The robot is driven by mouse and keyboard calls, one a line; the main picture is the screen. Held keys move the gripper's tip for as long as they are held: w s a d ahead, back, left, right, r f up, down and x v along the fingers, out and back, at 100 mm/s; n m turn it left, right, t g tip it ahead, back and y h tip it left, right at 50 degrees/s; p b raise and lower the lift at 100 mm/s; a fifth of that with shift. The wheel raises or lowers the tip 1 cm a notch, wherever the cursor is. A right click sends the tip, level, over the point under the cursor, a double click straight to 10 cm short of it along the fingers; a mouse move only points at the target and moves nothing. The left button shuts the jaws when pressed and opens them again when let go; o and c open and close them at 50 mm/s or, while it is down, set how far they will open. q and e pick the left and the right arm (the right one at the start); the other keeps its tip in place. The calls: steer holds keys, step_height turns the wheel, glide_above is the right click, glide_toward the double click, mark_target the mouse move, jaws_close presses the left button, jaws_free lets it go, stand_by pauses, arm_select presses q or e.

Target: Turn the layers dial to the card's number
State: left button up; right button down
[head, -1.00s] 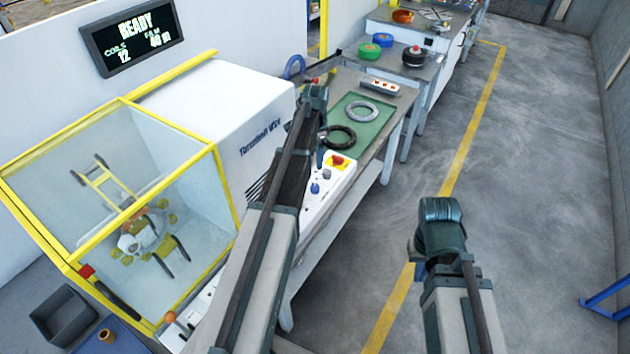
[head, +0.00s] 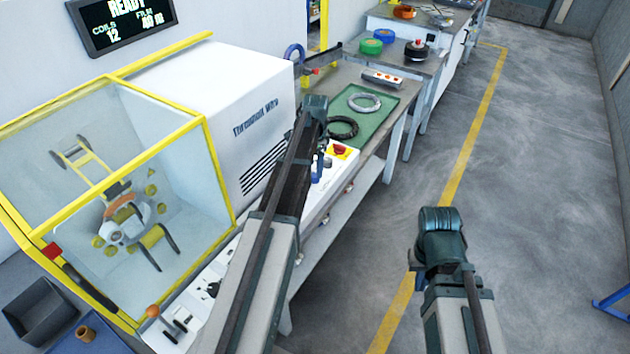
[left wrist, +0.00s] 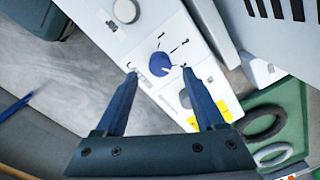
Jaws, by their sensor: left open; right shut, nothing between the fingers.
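In the head view the blue dial (head: 316,178) is partly covered by my left arm. My right gripper (head: 416,272) is shut and empty over the floor, mostly hidden behind its wrist. I cannot make out a card with a number.
Beside the dial are a grey knob (left wrist: 185,98) and a white round knob (left wrist: 125,11). A red button (head: 339,150) on yellow is at the panel's far end. A green mat (head: 385,118) holds a dark ring (head: 342,128) and a grey ring (head: 364,103).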

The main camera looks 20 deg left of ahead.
mark_target(315, 175)
arm_select(q)
step_height(315, 175, down, 4)
steer(key=b, duration=0.2)
steer(key=shift+r+b, duration=0.15)
steer(key=shift+b, duration=0.15)
arm_select(e)
step_height(315, 175, down, 4)
steer(key=shift+r, duration=0.15)
arm_select(q)
steer(key=shift+r, duration=0.1)
jaws_close()
